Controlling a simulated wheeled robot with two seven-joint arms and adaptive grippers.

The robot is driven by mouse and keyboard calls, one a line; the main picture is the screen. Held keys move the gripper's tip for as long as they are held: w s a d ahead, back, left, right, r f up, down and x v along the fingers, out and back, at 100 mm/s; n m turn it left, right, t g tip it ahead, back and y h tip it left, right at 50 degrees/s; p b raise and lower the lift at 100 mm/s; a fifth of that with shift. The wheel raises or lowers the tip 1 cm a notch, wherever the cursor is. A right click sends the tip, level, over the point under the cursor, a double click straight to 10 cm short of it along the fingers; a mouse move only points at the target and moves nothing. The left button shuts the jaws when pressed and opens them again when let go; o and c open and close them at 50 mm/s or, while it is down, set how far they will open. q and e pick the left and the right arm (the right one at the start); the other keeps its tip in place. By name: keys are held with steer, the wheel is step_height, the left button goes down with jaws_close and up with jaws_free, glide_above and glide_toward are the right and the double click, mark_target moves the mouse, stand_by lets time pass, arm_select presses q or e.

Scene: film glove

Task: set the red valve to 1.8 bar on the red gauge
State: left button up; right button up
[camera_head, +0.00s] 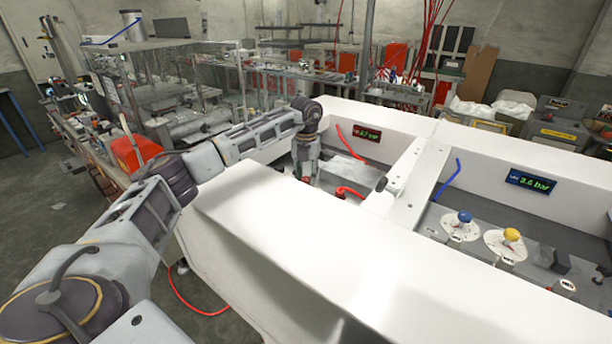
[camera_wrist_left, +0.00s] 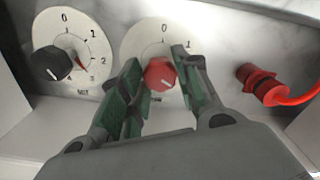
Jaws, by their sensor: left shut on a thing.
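The red valve knob (camera_wrist_left: 160,76) sits on a round white dial (camera_wrist_left: 140,36) in the left wrist view. The dial's 0 and 1 marks show; the fingers cover other parts. My left gripper (camera_wrist_left: 158,62) has its green-padded fingers on both sides of the red knob and is shut on it. In the head view my left gripper (camera_head: 304,172) reaches down behind the white wall, and the red valve is hidden there. The red gauge (camera_head: 367,132) on the back wall of that bay seems to read 1.7 bar, in small green digits. My right gripper is not in view.
A black knob (camera_wrist_left: 52,63) on its own dial is left of the red knob. A red hose fitting (camera_wrist_left: 262,84) is to the right. Past a white divider (camera_head: 405,180) are a blue knob (camera_head: 464,217), a yellow knob (camera_head: 511,235) and a blue gauge (camera_head: 531,182) reading 3.6 bar.

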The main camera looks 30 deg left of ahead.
mark_target(306, 179)
arm_select(q)
steer(key=shift+n, duration=0.6)
steer(key=o, duration=1)
steer(key=shift+r, duration=6.05)
steer(key=shift+f, duration=0.1)
